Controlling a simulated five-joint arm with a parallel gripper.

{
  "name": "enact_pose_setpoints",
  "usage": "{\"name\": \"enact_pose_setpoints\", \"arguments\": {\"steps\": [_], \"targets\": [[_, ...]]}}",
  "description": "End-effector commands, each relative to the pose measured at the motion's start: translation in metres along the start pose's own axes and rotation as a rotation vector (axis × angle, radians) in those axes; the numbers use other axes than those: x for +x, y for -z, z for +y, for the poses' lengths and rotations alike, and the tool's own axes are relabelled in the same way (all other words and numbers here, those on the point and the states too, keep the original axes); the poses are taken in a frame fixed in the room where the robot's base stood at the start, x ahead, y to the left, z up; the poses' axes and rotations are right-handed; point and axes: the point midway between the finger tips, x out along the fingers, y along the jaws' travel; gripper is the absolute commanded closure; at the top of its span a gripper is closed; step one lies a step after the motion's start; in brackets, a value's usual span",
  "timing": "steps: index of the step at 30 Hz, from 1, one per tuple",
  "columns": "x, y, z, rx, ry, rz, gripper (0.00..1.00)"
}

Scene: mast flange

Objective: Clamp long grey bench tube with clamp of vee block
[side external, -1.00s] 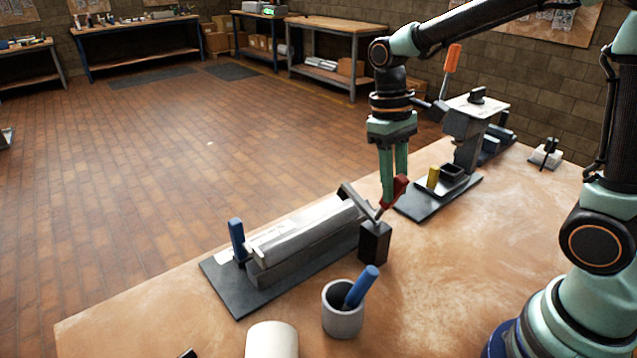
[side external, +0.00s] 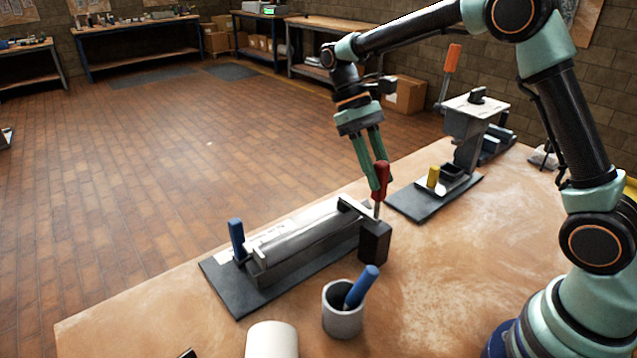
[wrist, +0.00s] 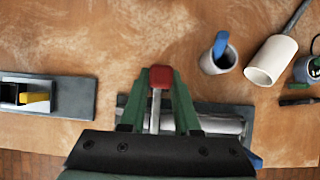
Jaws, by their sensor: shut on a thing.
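The long grey tube (side external: 300,228) lies along the vee block (side external: 305,256) on a dark base plate (side external: 240,301). The clamp (side external: 358,207) stands at the block's right end on a dark post (side external: 374,243). Its arm reaches over the tube's right end; whether it presses on the tube I cannot tell. Its red handle (side external: 381,176) stands nearly upright. My gripper (side external: 377,186) is shut on the red handle. In the wrist view the red handle tip (wrist: 161,77) sits between my fingers, and part of the tube (wrist: 222,126) shows behind them.
A blue peg (side external: 237,239) stands at the left end of the plate. A second fixture with a yellow part (side external: 433,177) is at the right.

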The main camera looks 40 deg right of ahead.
Motion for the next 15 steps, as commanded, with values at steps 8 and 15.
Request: {"name": "enact_pose_setpoints", "arguments": {"steps": [8, 15], "targets": [[-0.0007, -0.0007, 0.0004, 0.003, 0.001, 0.0, 0.58], [-0.0003, -0.0004, 0.0002, 0.002, 0.0, 0.001, 0.4]]}}
